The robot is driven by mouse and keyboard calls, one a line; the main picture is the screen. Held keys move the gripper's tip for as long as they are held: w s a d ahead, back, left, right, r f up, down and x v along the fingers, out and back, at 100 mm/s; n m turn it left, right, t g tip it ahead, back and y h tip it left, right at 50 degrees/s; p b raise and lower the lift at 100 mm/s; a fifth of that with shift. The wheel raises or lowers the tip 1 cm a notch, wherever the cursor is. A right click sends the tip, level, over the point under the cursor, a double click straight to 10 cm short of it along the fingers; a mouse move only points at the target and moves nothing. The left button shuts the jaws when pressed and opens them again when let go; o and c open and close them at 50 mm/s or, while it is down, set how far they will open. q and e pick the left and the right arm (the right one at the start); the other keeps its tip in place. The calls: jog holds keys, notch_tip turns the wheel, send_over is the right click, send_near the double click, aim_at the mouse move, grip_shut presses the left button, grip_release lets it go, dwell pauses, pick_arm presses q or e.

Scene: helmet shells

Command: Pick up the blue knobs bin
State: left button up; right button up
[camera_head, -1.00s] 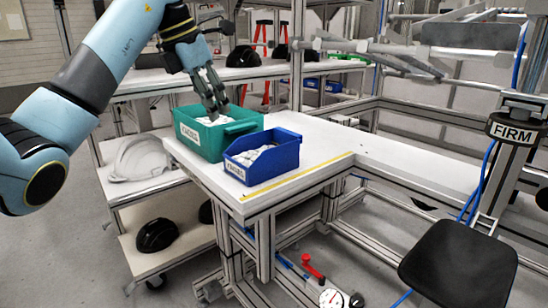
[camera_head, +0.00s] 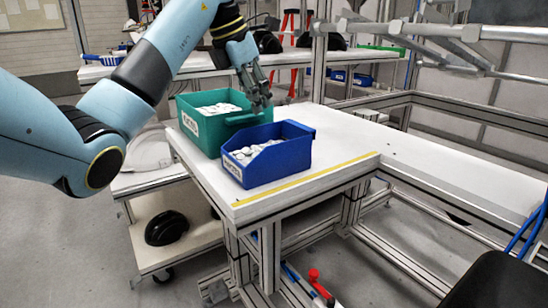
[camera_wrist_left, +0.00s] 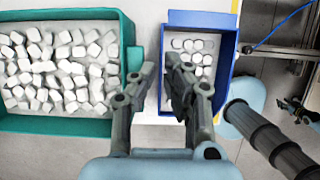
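The blue knobs bin (camera_head: 284,161) stands on the white tabletop near its front corner, with white round knobs inside and a label on its front. It also shows in the left wrist view (camera_wrist_left: 201,18), upper middle right. My left gripper (camera_head: 260,103) is above and behind it, over the edge of the green bin. In the left wrist view my left gripper (camera_wrist_left: 160,66) has its two fingers apart with nothing between them. One finger overlaps the blue bin's left wall in that view; I cannot tell contact.
A green bin (camera_head: 203,137) full of white pieces stands close behind and left of the blue bin. A yellow line (camera_head: 310,180) runs along the table (camera_head: 345,150) to the right, where the top is clear. A lower shelf at the left holds a black helmet shell (camera_head: 167,228).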

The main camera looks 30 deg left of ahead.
aim_at(265, 117)
pick_arm(q)
jog(key=x, duration=0.4)
jog(key=shift+d+f+b, duration=0.15)
jog(key=shift+f+b, duration=0.2)
jog(key=shift+b, duration=0.05)
pick_arm(e)
jog(key=shift+w+a+f, duration=0.2)
jog(key=shift+w+f, duration=0.25)
jog(key=shift+w, duration=0.3)
jog(key=shift+s, duration=0.25)
pick_arm(q)
grip_shut()
pick_arm(e)
jog(key=shift+d, duration=0.1)
pick_arm(q)
jog(key=shift+r, duration=0.1)
pick_arm(e)
jog(key=shift+d, duration=0.1)
